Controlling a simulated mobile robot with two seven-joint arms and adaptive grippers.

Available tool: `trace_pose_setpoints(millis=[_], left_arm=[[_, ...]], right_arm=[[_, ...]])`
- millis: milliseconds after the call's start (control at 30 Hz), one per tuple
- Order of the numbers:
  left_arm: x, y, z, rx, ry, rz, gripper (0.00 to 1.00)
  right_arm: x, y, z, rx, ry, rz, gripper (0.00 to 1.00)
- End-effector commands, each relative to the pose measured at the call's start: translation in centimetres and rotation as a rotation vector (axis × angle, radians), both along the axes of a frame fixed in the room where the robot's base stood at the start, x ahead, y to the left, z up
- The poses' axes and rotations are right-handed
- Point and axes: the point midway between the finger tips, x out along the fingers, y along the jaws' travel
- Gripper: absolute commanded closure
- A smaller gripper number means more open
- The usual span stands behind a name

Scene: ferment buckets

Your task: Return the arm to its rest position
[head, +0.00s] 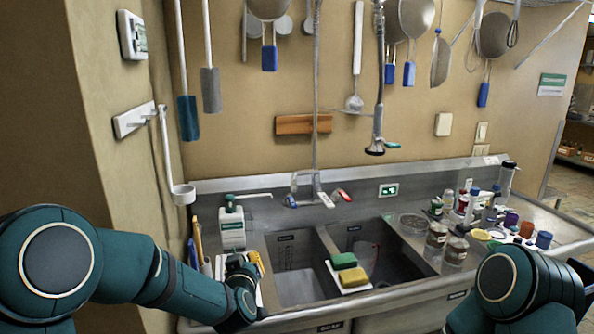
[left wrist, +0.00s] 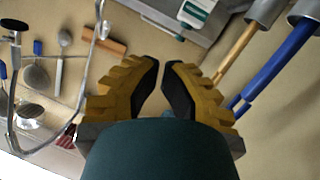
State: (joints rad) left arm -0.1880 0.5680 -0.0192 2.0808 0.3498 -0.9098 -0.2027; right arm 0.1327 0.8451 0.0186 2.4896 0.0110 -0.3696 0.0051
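My left arm (head: 150,270) reaches in from the left. Its gripper (head: 250,264) is beside the sink's left end, with part of a yellow finger showing. In the left wrist view the two yellow fingers with dark pads (left wrist: 162,72) stand apart. Nothing is between them. My right arm (head: 525,290) is folded at the lower right, and its gripper is outside both views.
A green-topped soap bottle (head: 232,225) stands just behind the left gripper. The double sink (head: 300,285) holds a tray with a green sponge (head: 344,260) and a yellow sponge (head: 354,277). Jars (head: 437,238) and cups crowd the right counter. Utensils hang on the wall.

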Motion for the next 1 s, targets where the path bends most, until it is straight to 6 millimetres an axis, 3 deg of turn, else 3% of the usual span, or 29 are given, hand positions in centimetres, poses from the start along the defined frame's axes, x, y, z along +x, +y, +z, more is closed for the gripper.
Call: trace_pose_setpoints(millis=[33, 200, 267, 400, 500, 600, 733, 833, 1000], left_arm=[[-1.2, 0.0, -3.9, 0.001, 0.088, -0.030, 1.00], [-6.5, -0.5, -14.3, -0.025, 0.367, -0.132, 1.00], [-9.0, -0.6, -17.7, -0.039, 0.469, -0.165, 1.00], [-15.8, -1.0, -24.5, -0.083, 0.713, -0.238, 1.00], [-20.9, -1.3, -28.0, -0.120, 0.873, -0.285, 1.00], [-25.2, -1.6, -30.2, -0.152, 1.003, -0.322, 1.00], [-28.9, -1.9, -31.5, -0.180, 1.109, -0.353, 1.00], [-30.1, -2.0, -31.9, -0.191, 1.142, -0.363, 1.00], [-30.3, -2.0, -31.9, -0.192, 1.147, -0.365, 1.00]], right_arm=[[0.0, 0.0, -0.3, 0.000, 0.001, 0.000, 1.00], [-0.1, 0.0, -0.9, -0.001, 0.003, 0.002, 1.00], [-0.1, 0.1, -1.0, -0.001, 0.003, 0.002, 1.00], [-0.1, 0.1, -1.5, -0.001, 0.004, 0.003, 1.00], [-0.2, 0.1, -1.8, -0.001, 0.005, 0.004, 1.00], [-0.2, 0.1, -2.0, -0.001, 0.006, 0.004, 1.00], [-0.2, 0.1, -2.1, -0.001, 0.006, 0.004, 1.00], [-0.2, 0.1, -2.1, -0.001, 0.006, 0.004, 1.00], [-0.2, 0.1, -2.1, -0.001, 0.006, 0.004, 1.00]])
